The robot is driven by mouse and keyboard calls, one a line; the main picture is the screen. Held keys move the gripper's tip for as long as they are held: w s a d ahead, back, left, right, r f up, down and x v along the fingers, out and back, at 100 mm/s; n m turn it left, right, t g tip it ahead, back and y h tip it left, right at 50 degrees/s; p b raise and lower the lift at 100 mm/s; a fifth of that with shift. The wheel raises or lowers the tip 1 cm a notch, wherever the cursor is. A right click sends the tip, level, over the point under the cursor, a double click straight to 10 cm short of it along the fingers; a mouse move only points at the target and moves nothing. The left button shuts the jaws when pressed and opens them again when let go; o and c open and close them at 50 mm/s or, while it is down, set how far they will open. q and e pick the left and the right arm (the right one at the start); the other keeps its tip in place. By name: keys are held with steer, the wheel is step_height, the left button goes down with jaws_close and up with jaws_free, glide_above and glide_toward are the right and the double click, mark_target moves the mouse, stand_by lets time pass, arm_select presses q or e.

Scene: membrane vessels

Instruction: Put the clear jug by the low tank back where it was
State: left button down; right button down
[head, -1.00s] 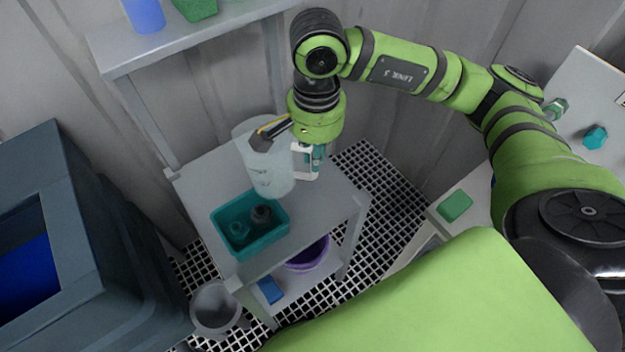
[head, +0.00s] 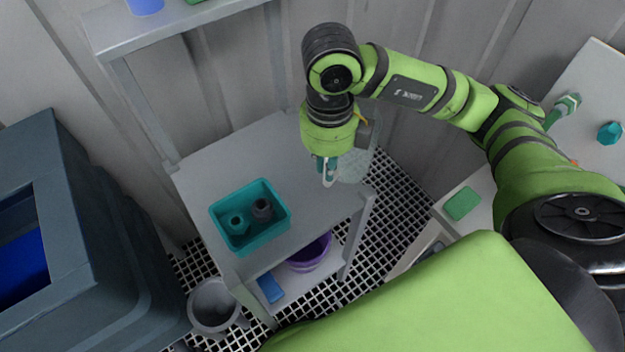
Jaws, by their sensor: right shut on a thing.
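My right gripper (head: 327,168) is shut on the clear jug's handle, above the right back edge of the grey rack's upper shelf (head: 225,160). The clear jug (head: 357,167) shows behind and to the right of the gripper, over the floor grating. Much of it is hidden by the gripper, and its base is hard to make out. A big dark tank (head: 95,215) with a blue inside stands at the left; I cannot tell if it is the low tank. My left gripper is not in view.
A purple bowl (head: 311,258) and blue block (head: 270,288) are below. A grey bucket (head: 213,322) is on the floor. A green block (head: 462,203) lies right.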

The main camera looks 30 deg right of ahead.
steer(key=m, duration=0.3)
steer(key=shift+s+f, duration=0.1)
steer(key=shift+f, duration=0.15)
steer(key=shift+m, duration=0.3)
steer(key=w+a+f+p, duration=0.4)
steer(key=w+a+f, duration=0.2)
steer(key=w+f, duration=0.4)
steer(key=shift+f, duration=0.5)
steer(key=shift+f, duration=0.2)
steer(key=c, duration=1.3)
jaws_free()
